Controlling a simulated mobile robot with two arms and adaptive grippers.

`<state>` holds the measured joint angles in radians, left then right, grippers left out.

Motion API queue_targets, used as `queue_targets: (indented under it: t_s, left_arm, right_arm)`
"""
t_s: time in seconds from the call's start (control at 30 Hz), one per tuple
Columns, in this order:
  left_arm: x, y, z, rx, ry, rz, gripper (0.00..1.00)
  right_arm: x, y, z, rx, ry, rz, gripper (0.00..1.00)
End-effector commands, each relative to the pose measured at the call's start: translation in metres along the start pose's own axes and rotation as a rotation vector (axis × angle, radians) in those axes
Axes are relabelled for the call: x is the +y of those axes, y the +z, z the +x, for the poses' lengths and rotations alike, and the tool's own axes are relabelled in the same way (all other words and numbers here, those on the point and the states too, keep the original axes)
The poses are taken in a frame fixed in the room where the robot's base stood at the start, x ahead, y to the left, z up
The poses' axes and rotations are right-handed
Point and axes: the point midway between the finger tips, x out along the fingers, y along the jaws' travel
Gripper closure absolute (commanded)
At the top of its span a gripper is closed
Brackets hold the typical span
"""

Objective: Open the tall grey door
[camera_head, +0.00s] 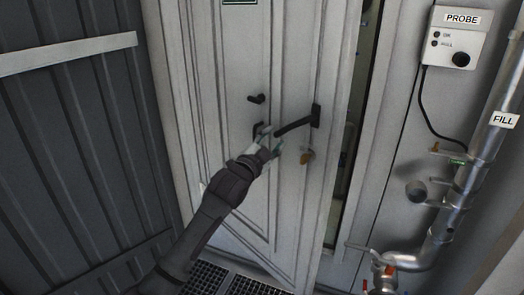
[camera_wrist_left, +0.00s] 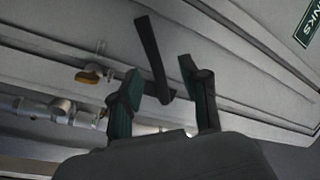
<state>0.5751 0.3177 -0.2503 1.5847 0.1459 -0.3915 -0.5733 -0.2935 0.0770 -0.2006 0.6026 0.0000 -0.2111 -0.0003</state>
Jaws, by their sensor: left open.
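The tall grey door (camera_head: 285,70) stands slightly ajar, with a narrow dark gap along its right edge in the head view. Its black lever handle (camera_head: 297,122) points left from a plate near that edge. My left gripper (camera_head: 268,143) is open at the handle's free end. In the left wrist view, the handle (camera_wrist_left: 151,50) runs down between the two spread fingers of my left gripper (camera_wrist_left: 158,72). I cannot tell whether either finger touches it. A brass piece (camera_head: 307,156) hangs below the handle plate. My right gripper is not in view.
A dark ribbed wall (camera_head: 80,130) with a pale bar is at the left. A PROBE box (camera_head: 458,38) with a cable and a metal FILL pipe (camera_head: 490,130) with valves stand right of the door. Floor grating (camera_head: 245,287) lies at the door's foot.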

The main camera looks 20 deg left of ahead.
Motion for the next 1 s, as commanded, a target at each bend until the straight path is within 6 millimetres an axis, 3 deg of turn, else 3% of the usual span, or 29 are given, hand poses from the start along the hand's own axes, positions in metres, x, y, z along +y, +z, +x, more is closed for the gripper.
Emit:
queue_targets:
  t_s: [0.1, 0.3, 0.73, 0.87, 0.97, 1.0]
  left_arm:
    - [0.001, 0.0, -0.025, 0.0, 0.001, 0.002, 0.54]
    - [0.0, 0.0, -0.056, 0.0, 0.001, 0.0, 0.54]
    - [-0.001, -0.001, -0.068, 0.001, -0.001, 0.0, 0.54]
    - [0.007, 0.008, -0.067, -0.015, 0.01, -0.01, 0.74]
    - [0.039, 0.045, -0.068, -0.081, 0.053, -0.05, 0.91]
    - [0.061, 0.069, -0.071, -0.124, 0.08, -0.076, 0.98]
  right_arm:
    - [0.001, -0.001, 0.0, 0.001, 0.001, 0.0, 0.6]
    - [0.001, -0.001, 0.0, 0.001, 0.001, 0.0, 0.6]
    - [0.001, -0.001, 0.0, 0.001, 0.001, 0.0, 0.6]
    - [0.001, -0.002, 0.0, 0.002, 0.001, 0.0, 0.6]
    - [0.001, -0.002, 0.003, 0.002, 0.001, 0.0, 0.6]
    - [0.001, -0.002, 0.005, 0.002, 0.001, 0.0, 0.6]
